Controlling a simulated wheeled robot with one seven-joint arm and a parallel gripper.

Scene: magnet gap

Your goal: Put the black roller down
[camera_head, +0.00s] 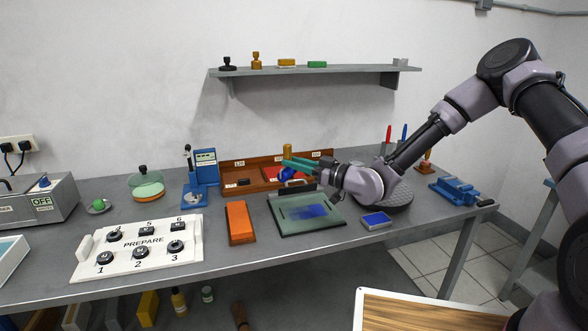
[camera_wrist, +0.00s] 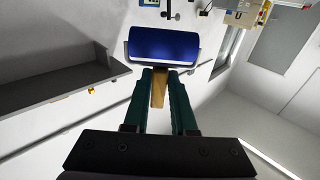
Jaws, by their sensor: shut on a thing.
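My gripper (camera_head: 300,164) is shut on the handle of a roller (camera_head: 287,174), and its teal fingers point left above the bench. In the wrist view the roller (camera_wrist: 164,46) shows as a dark blue cylinder in a light frame. Its wooden handle (camera_wrist: 158,90) lies between the fingers of my gripper (camera_wrist: 163,74). The roller looks blue, not black. It appears held above the back edge of a grey-green plate (camera_head: 285,222) with a blue patch on it; its exact height is hard to tell. The wrist hides part of the area behind it.
A wooden tray (camera_head: 234,179) lies behind the roller. An orange block (camera_head: 240,223) is left of the plate, and a blue pad (camera_head: 376,220) is right of it. A round dark disc (camera_head: 400,195) lies beyond my wrist. A white numbered board (camera_head: 140,242) lies at left.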

